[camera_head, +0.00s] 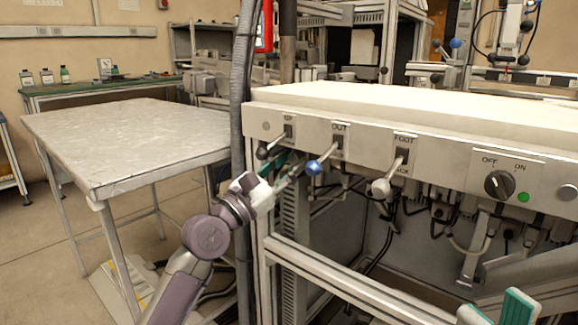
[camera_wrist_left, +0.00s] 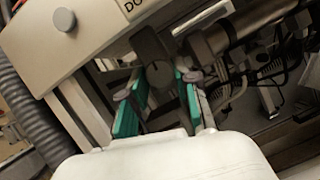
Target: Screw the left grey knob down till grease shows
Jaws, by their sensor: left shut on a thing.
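A lever with a dark knob (camera_head: 262,152) hangs from the left end of the machine's front panel. My left gripper (camera_head: 283,171) is just below and right of it in the head view. In the left wrist view, a dark grey knob-like piece (camera_wrist_left: 151,48) shows between and beyond the green-padded fingers of my left gripper (camera_wrist_left: 160,92). The fingers are closed on a dark piece there. I cannot tell whether it belongs to the lever; its far side is hidden. My right gripper (camera_head: 498,310) shows only partly at the bottom right, its green-padded fingers apart and empty.
A blue-knobbed lever (camera_head: 314,168) hangs close to the right of my left gripper, then a pale-knobbed lever (camera_head: 381,188). A black OFF/ON switch (camera_head: 499,184) is further right. A thick grey hose (camera_head: 240,90) stands left of the machine. The grey table (camera_head: 130,140) is bare.

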